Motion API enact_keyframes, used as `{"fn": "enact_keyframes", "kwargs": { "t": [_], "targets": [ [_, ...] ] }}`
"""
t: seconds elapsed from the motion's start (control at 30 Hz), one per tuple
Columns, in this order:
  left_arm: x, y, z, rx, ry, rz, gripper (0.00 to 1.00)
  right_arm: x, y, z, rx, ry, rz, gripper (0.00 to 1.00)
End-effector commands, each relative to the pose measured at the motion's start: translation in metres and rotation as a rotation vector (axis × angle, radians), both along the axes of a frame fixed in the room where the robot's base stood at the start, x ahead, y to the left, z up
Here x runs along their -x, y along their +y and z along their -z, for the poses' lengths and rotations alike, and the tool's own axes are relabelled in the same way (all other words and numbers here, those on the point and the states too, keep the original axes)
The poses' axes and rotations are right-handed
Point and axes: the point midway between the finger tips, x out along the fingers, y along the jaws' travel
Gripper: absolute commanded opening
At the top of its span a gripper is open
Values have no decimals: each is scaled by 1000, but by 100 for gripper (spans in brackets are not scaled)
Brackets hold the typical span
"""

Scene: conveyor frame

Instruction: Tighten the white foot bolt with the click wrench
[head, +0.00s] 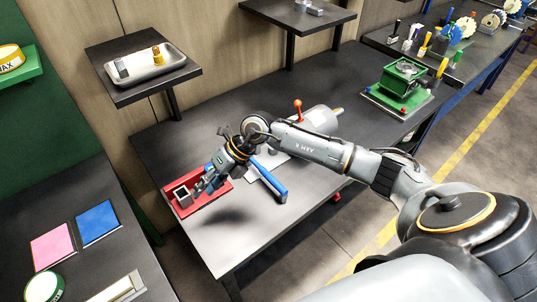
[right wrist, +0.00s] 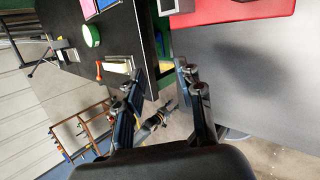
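My right gripper (head: 203,185) is above the grey workbench, beside the red tray (head: 184,211) in the head view. In the right wrist view its two fingers stand apart with nothing seen between them (right wrist: 155,92). The white foot bolt cannot be made out in either view.
A grey square piece (head: 182,195) sits in the red tray. A grey cylindrical machine with an orange-knobbed lever (head: 297,108) stands behind my arm. A wall shelf (head: 150,91) holds a metal tray. The bench front (head: 235,235) is clear.

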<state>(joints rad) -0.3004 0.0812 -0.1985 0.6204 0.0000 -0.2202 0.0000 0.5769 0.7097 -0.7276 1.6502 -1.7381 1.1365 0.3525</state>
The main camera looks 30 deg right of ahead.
Motion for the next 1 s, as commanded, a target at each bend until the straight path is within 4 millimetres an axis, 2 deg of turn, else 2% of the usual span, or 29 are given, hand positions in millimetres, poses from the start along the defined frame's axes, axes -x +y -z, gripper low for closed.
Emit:
{"fn": "enact_keyframes", "kwargs": {
  "t": [0.03, 0.1, 0.2, 0.33, 0.47, 0.67, 1.0],
  "targets": [
    [0, -1, -1, 1, -1, 0, 40, -6, -38, 6, 149, 21, -5, 37],
    [-1, -1, -1, 1, -1, 0, 40, -8, -85, 13, 329, 66, -2, 37],
    [-1, -2, -2, 2, -1, 0, 40, -8, -138, 12, 516, 121, 21, 37],
    [-1, -3, -2, 3, -1, 1, 40, -6, -180, 7, 655, 174, 54, 37],
    [-1, -3, -1, 3, -1, 1, 40, -4, -195, 6, 705, 195, 66, 37],
    [-1, -3, 8, 3, -1, 1, 40, -4, -196, 19, 706, 198, 66, 37],
    [-1, -3, 40, 3, 0, 1, 40, -4, -194, 66, 703, 197, 65, 37]
  ]
}}
